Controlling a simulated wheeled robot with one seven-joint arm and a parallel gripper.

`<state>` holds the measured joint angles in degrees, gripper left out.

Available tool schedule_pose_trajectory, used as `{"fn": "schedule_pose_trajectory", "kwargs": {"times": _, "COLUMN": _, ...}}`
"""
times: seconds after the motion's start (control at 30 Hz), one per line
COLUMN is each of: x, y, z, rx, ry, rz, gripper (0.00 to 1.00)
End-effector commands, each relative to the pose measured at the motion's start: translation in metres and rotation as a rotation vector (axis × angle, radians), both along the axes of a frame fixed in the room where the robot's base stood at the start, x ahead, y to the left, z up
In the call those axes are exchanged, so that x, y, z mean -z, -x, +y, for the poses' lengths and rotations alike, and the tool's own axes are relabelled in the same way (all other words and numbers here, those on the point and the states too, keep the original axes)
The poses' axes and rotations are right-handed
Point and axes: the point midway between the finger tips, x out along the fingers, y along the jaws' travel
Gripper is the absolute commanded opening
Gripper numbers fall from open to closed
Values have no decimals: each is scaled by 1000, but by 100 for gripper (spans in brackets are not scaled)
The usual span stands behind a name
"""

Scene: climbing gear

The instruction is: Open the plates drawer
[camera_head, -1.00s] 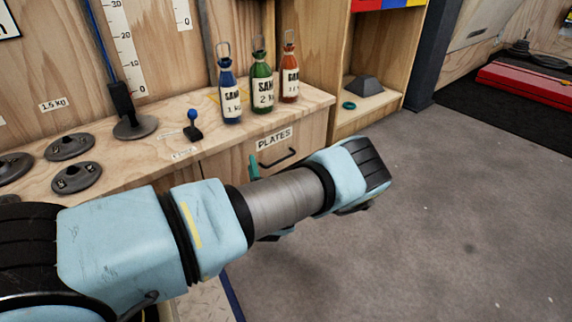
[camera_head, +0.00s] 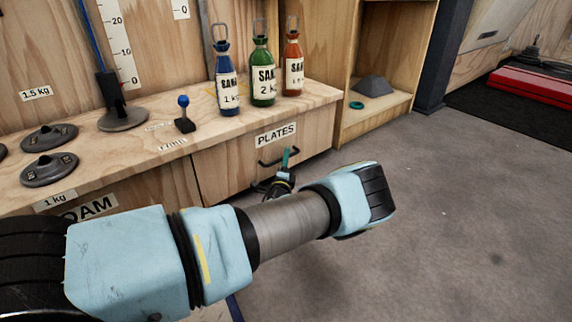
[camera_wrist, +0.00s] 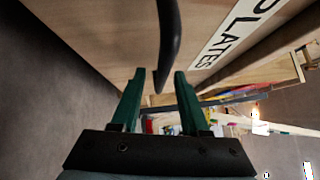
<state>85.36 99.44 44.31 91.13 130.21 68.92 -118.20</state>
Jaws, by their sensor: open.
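The plates drawer (camera_head: 232,166) is a plywood front under the bench top, marked by a white PLATES label (camera_head: 275,134). Its front looks flush with the bench, so it appears shut. A dark bar handle (camera_head: 266,163) is on it, partly hidden by my gripper. My gripper (camera_head: 287,158) is at the handle, with one teal finger showing. In the wrist view, my gripper (camera_wrist: 160,75) is open with its green fingers apart. The black handle (camera_wrist: 169,45) comes down from the top, its lower end showing between the fingers. I cannot tell whether they touch.
Blue, green and orange sand bottles (camera_head: 263,75) stand on the bench top above the drawer. A blue-knobbed lever (camera_head: 184,115) and grey weights (camera_head: 49,168) are further left. A wooden shelf unit (camera_head: 395,107) stands right. The grey floor (camera_head: 460,220) in front is clear.

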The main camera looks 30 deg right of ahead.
Motion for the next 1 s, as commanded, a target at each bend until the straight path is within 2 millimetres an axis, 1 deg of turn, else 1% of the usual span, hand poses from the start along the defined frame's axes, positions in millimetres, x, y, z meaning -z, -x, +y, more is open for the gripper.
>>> {"fn": "schedule_pose_trajectory", "kwargs": {"times": 0.13, "x": 0, "y": -7, "z": -5, "rx": 0, "ry": 0, "rz": 0, "gripper": 45}}
{"fn": "schedule_pose_trajectory", "kwargs": {"times": 0.4, "x": -2, "y": -7, "z": -5, "rx": 0, "ry": 0, "rz": 0, "gripper": 45}}
{"fn": "schedule_pose_trajectory", "kwargs": {"times": 0.8, "x": -2, "y": -7, "z": -5, "rx": -1, "ry": -1, "rz": -1, "gripper": 0}}
{"fn": "schedule_pose_trajectory", "kwargs": {"times": 1.0, "x": -2, "y": -7, "z": -5, "rx": -1, "ry": -1, "rz": -1, "gripper": 0}}
